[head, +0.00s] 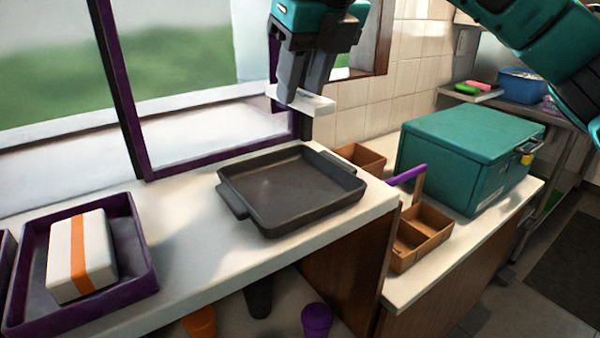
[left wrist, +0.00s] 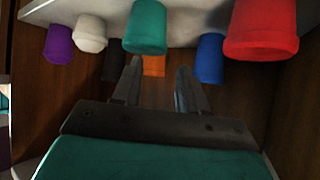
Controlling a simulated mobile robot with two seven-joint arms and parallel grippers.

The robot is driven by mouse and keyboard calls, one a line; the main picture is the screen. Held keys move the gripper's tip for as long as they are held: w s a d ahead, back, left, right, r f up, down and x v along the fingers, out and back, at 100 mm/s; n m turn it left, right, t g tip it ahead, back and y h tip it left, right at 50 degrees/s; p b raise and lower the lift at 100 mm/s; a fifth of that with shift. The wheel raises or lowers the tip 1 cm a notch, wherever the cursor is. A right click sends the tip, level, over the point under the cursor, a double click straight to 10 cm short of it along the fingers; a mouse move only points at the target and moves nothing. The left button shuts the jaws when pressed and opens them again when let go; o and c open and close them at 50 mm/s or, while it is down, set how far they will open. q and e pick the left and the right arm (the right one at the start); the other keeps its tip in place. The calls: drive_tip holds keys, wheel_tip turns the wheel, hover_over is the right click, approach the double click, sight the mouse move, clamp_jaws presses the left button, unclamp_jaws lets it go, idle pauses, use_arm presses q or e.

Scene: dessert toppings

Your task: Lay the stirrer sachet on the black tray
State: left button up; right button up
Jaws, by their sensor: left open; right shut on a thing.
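The black tray (head: 310,190) lies on the white counter beside the window, with handles at its ends and nothing in it. My right gripper (head: 303,90) comes down from the top of the head view. It is shut on a small flat white piece, which appears to be the stirrer sachet (head: 318,104), held above the tray's far side and apart from it. The fingers hide part of the sachet. My left gripper (left wrist: 157,84) shows only in the left wrist view, open and empty, with several coloured cups beyond its fingertips.
A purple tray (head: 148,283) with a white, orange-banded box (head: 80,255) stands at the left. A brown divided caddy (head: 420,235) and a teal box (head: 465,150) stand on the right counter. A purple cup (head: 316,318) is below the counter. The window frame borders the counter.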

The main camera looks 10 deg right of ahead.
hover_over(296, 184)
drive_tip(key=s, duration=0.1)
drive_tip(key=f, duration=0.8)
drive_tip(key=shift+s+d+f, duration=0.1)
drive_tip(key=shift+s+d, duration=0.05)
drive_tip(key=shift+d, duration=0.2)
wheel_tip(296, 184, down, 4)
drive_tip(key=shift+f, duration=0.25)
use_arm(q)
drive_tip(key=shift+w+d, duration=0.2)
drive_tip(key=shift+d, duration=0.05)
drive_tip(key=shift+f+b, duration=0.1)
drive_tip(key=shift+b, duration=0.25)
use_arm(e)
drive_tip(key=shift+f, duration=0.2)
drive_tip(key=o, duration=1)
drive_tip(key=shift+r, duration=0.1)
